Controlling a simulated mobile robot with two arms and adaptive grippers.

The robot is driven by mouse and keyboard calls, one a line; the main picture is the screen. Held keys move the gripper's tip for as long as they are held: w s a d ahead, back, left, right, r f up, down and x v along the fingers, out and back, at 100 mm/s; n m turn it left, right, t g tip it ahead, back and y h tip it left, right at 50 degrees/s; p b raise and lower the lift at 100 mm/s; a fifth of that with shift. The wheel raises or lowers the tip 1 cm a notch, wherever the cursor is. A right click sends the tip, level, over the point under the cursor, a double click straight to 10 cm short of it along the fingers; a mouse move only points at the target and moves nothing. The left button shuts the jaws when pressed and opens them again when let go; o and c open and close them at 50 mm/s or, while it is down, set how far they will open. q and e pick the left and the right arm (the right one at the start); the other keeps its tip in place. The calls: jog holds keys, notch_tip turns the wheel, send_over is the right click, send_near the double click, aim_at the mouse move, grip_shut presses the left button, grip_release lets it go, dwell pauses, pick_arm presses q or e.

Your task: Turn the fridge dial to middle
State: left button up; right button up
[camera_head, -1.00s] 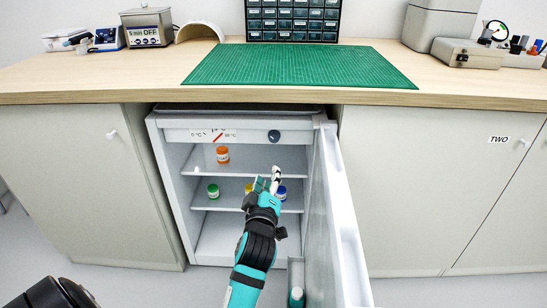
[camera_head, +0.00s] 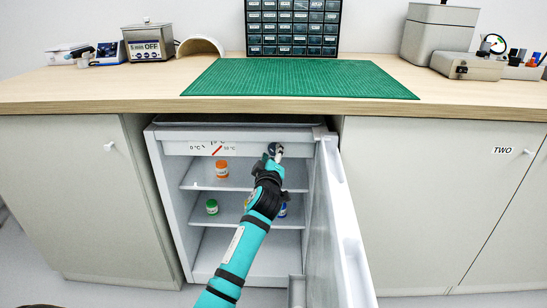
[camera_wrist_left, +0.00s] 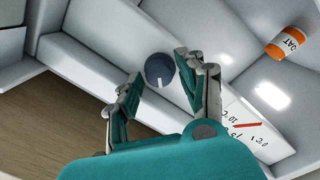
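The fridge dial, a dark blue-grey round knob (camera_wrist_left: 159,70) with a small light mark near its lower edge in the wrist view, sits on the white panel at the top of the open fridge (camera_head: 168,200). My left gripper (camera_head: 273,153) is raised to this panel at the dial and largely hides it in the head view. In the left wrist view my left gripper (camera_wrist_left: 159,76) is open, with one finger on each side of the dial. Gaps seem to show between the fingers and the dial; contact is not clear. My right gripper is not in view.
A temperature scale with a red needle (camera_head: 217,150) is left of the dial. An orange-labelled jar (camera_head: 222,169) and a green jar (camera_head: 212,207) stand on shelves. The fridge door (camera_head: 335,230) stands open close right of my arm. The wooden benchtop (camera_head: 130,93) overhangs above.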

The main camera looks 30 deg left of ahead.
pick_arm(q)
jog(key=shift+w+a, duration=0.2)
jog(key=shift+w, duration=0.2)
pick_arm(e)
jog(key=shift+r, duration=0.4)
pick_arm(q)
jog(key=shift+c, duration=0.4)
grip_shut()
jog(key=m+p, duration=0.2)
jog(key=m, duration=0.1)
jog(key=shift+r+m, duration=0.1)
jog(key=shift+m, duration=0.2)
jog(key=m+p, duration=0.2)
jog(key=m, duration=0.2)
jog(key=shift+m+p, duration=0.35)
jog(key=shift+m, duration=0.25)
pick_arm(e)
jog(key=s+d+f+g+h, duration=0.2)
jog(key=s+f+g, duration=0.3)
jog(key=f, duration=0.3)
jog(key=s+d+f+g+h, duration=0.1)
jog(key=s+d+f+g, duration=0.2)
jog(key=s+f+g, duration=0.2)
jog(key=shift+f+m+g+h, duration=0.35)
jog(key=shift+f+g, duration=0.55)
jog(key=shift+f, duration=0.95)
